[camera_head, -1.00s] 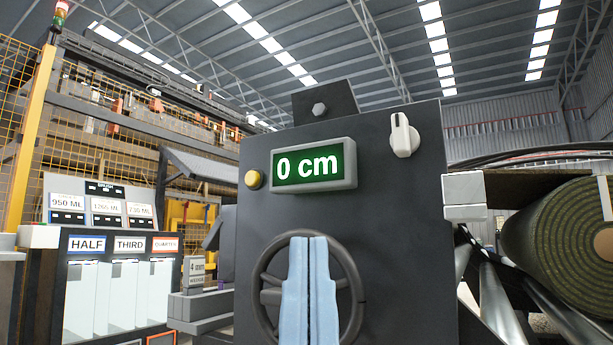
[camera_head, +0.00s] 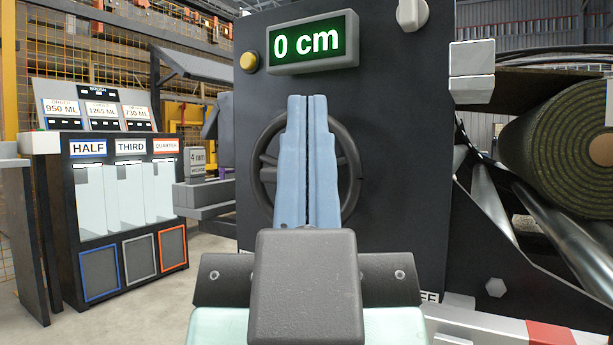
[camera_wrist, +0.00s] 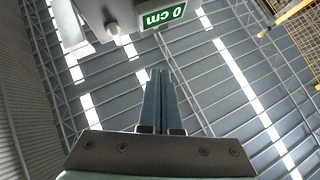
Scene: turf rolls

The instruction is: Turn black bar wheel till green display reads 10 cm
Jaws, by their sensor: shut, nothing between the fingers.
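The black wheel (camera_head: 347,165) with spokes is on the front of a dark machine cabinet (camera_head: 400,120). The green display (camera_head: 312,42) above it reads "0 cm"; it also shows upside down in the wrist view (camera_wrist: 162,17). My gripper (camera_head: 307,98) has pale blue fingers, shut and empty, pointing up in front of the wheel's middle. The fingers hide the wheel's centre and part of its rim. I cannot tell whether they touch the wheel. In the wrist view my gripper (camera_wrist: 160,72) points up toward the roof, below the display.
A yellow button (camera_head: 249,61) and a white knob (camera_head: 411,14) are on the cabinet beside the display. A turf roll (camera_head: 565,150) and metal rollers are at right. A dispenser stand (camera_head: 110,170) labelled HALF, THIRD and QUARTER is at left. Open floor lies between stand and cabinet.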

